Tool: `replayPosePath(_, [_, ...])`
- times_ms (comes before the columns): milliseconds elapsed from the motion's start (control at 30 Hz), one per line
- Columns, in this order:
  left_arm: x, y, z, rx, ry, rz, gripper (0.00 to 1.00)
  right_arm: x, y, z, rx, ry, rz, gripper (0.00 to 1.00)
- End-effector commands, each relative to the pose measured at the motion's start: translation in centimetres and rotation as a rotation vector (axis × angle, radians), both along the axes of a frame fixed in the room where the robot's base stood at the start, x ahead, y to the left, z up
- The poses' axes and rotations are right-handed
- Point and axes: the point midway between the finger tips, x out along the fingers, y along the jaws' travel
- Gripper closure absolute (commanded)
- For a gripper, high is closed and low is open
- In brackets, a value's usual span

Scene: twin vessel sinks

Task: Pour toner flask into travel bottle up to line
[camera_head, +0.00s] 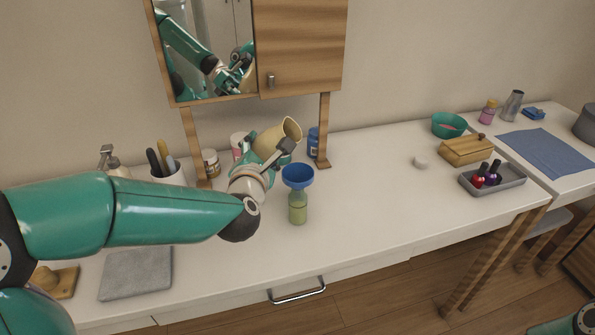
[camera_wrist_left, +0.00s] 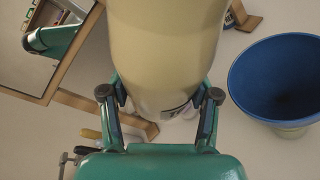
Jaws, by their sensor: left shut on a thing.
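A cream toner flask (camera_head: 272,138) is held tilted above the counter, its mouth up and to the right. My left gripper (camera_head: 270,160) is shut on it; in the left wrist view, the two fingers (camera_wrist_left: 160,95) sit on either side of the flask body (camera_wrist_left: 165,45). The green travel bottle (camera_head: 298,210) stands upright on the counter with a blue funnel (camera_head: 298,176) in its top. The funnel also shows at the right of the wrist view (camera_wrist_left: 280,80), apart from the flask. The bottle's line and liquid level are too small to tell. My right gripper is out of view.
A mirror cabinet (camera_head: 300,45) on wooden posts stands behind the flask. A blue bottle (camera_head: 313,140) and small jar (camera_head: 211,163) stand near its posts. A grey tray (camera_head: 510,183) with nail polish and a wooden box (camera_head: 466,150) are to the right.

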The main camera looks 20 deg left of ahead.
Motion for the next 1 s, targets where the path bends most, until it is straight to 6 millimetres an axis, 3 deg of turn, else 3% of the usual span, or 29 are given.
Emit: replayPosePath(1000, [0.09, 0.19, -0.66, 0.061, -0.009, -0.001, 0.85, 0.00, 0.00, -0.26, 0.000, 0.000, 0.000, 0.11])
